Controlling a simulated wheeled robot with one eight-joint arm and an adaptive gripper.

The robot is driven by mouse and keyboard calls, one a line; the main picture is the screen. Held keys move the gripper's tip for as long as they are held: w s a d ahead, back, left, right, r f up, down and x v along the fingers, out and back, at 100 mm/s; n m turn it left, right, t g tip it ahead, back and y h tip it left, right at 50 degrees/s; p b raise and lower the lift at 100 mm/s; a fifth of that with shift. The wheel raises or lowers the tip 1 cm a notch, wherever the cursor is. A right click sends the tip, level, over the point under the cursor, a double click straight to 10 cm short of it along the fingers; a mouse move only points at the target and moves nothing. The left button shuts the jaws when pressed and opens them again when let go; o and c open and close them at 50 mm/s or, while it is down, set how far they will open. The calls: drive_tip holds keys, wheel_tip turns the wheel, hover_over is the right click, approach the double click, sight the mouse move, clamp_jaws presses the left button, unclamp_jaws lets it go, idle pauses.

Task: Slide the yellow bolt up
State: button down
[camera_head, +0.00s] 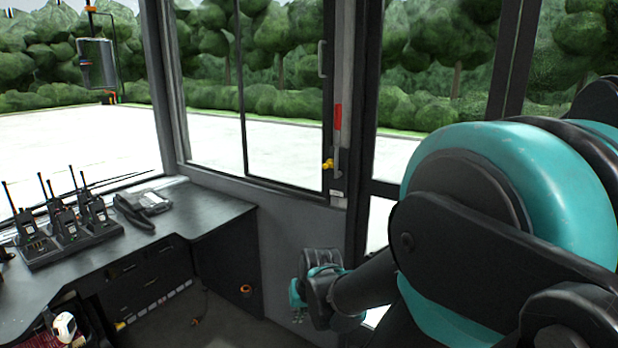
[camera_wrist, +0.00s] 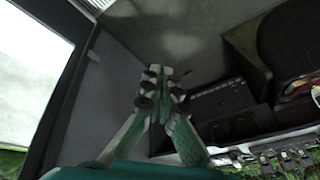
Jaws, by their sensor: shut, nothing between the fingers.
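The small yellow bolt (camera_head: 328,164) is on the dark frame at the lower right corner of the side window, below a red strip. It is not recognisable in the wrist view. My gripper (camera_head: 297,300) is low in front of the grey wall panel, well below the bolt and a little to its left, and apart from it. In the wrist view my gripper (camera_wrist: 163,75) has its two fingers drawn together at the tips, with nothing held between them.
A dark desk (camera_head: 175,222) on the left bears several radios in a charger (camera_head: 70,245) and a desk phone (camera_head: 143,206). The side window (camera_head: 285,95) has a grey handle (camera_head: 322,59). My arm covers the right side. The space before the bolt looks clear.

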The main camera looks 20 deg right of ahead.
drive_tip(key=w+a+r+m+t+y, duration=0.2)
drive_tip(key=w+r+m+y, duration=0.2)
drive_tip(key=w+m, duration=0.4)
drive_tip(key=m+t, duration=1.4)
drive_tip(key=m, duration=0.9)
approach(330, 165)
drive_tip(key=w+a+f, duration=0.3)
drive_tip(key=w, duration=0.1)
drive_tip(key=shift+w+a+r, duration=0.2)
drive_tip(key=shift+w+r, duration=0.15)
drive_tip(key=shift+r, duration=0.4)
drive_tip(key=shift+w+a+r, duration=0.2)
drive_tip(key=shift+w+r, duration=0.1)
drive_tip(key=shift+r, duration=0.4)
